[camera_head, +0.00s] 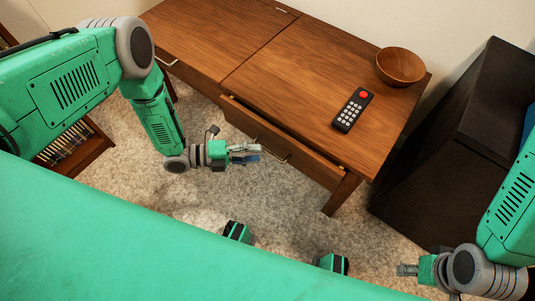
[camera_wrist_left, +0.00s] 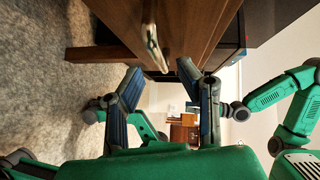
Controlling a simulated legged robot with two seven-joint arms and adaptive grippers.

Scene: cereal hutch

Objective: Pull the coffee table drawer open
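The wooden coffee table (camera_head: 290,75) fills the upper middle of the head view. Its near drawer (camera_head: 305,155) stands slightly open, with a dark gap behind the front's top edge. The drawer's metal handle (camera_head: 277,153) is partly visible; it also shows in the left wrist view (camera_wrist_left: 152,48), just beyond the fingertips. My left gripper (camera_head: 256,152) is in front of the drawer, close to the handle. Its fingers are spread apart and empty in the left wrist view (camera_wrist_left: 160,70). My right gripper (camera_head: 402,270) is low at the right, away from the table; its opening is unclear.
A remote (camera_head: 352,110) and a wooden bowl (camera_head: 400,67) are on the tabletop. A dark piece of furniture (camera_head: 450,140) stands right of the table. A low shelf with books (camera_head: 70,145) is at the left. The carpet (camera_head: 295,205) before the drawer is mostly clear.

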